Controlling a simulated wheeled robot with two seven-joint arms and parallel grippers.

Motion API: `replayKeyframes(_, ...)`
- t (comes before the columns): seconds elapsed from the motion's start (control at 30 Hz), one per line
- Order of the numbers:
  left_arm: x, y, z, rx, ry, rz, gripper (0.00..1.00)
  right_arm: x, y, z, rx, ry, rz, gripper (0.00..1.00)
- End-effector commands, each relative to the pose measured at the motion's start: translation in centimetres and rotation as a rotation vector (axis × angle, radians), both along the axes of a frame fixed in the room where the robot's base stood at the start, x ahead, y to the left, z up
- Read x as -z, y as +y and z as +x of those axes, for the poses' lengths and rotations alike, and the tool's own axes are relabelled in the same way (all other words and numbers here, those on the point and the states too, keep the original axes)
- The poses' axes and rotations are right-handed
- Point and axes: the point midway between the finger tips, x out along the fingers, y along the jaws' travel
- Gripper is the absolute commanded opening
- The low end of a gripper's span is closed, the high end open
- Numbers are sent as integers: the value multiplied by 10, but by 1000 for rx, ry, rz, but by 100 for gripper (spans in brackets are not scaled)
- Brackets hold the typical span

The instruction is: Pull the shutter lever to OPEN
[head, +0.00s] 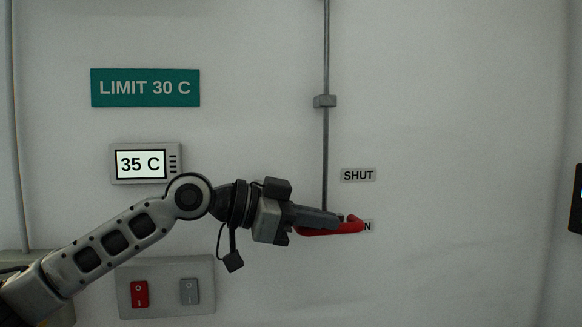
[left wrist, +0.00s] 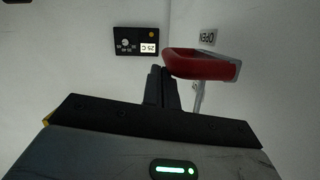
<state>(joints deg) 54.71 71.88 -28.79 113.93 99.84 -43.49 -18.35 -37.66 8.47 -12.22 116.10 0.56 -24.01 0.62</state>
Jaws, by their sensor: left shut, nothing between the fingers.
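The red shutter lever (head: 335,231) sits at the lower end of a thin vertical rod (head: 325,150) on the wall. It lies by the lower label (head: 368,226), of which only an "N" shows; the lever and gripper cover the rest. The SHUT label (head: 358,175) is above it. My left gripper (head: 338,219) is shut and empty, its fingertips right at the lever. In the left wrist view the red lever (left wrist: 200,64) is just beyond and right of the closed fingers (left wrist: 161,75), near the OPEN label (left wrist: 208,37). Whether they touch, I cannot tell. My right gripper is not in view.
A display reading 35 C (head: 140,164) and a green LIMIT 30 C sign (head: 145,88) are on the wall at left. A switch plate (head: 166,303) with a red and a grey rocker is below my left arm.

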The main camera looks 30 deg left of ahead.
Motion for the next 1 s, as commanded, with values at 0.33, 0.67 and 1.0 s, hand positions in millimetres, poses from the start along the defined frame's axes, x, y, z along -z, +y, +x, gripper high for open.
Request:
replayKeyframes(0.33,26,3,0,-9,1,4,0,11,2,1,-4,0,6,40)
replayKeyframes(0.67,19,2,0,-7,3,5,0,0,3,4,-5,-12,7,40)
replayKeyframes(1.0,-14,7,-16,-5,-4,5,0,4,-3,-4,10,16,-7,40)
